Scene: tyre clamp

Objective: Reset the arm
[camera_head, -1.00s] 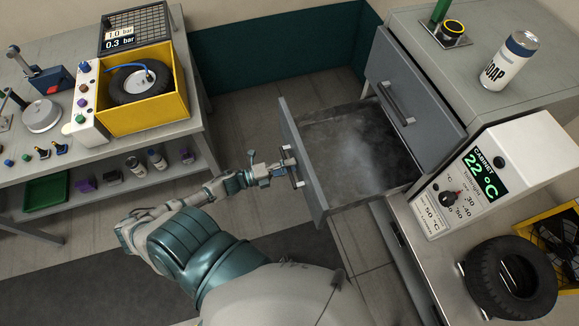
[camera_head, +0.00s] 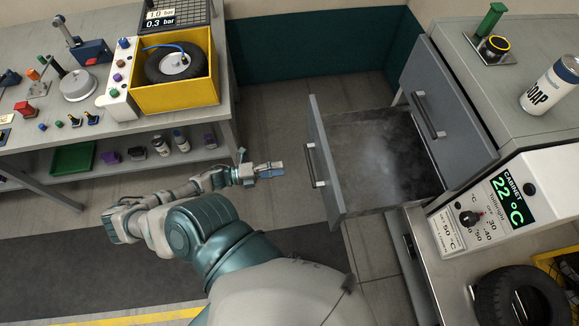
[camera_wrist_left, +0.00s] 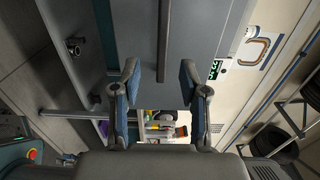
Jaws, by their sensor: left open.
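My left gripper (camera_head: 282,169) is open and empty, held in the air to the left of the open drawer. Its two blue-padded fingers stand apart in the left wrist view (camera_wrist_left: 158,85), with nothing between them. The grey drawer (camera_head: 328,165) is pulled out from the cabinet, and its dark inside holds a whitish haze. Its bar handle (camera_head: 314,165) is a short way right of the fingertips, with a gap between them. My left arm (camera_head: 180,215) reaches out from the bottom of the head view. My right gripper is not seen.
A workbench (camera_head: 225,125) stands at the left with a yellow box (camera_head: 184,97) holding a tyre. At the right are a cabinet controller (camera_head: 495,190) reading 22 °C, a soap can (camera_head: 550,86) and a tyre (camera_head: 487,300). Floor between bench and drawer is clear.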

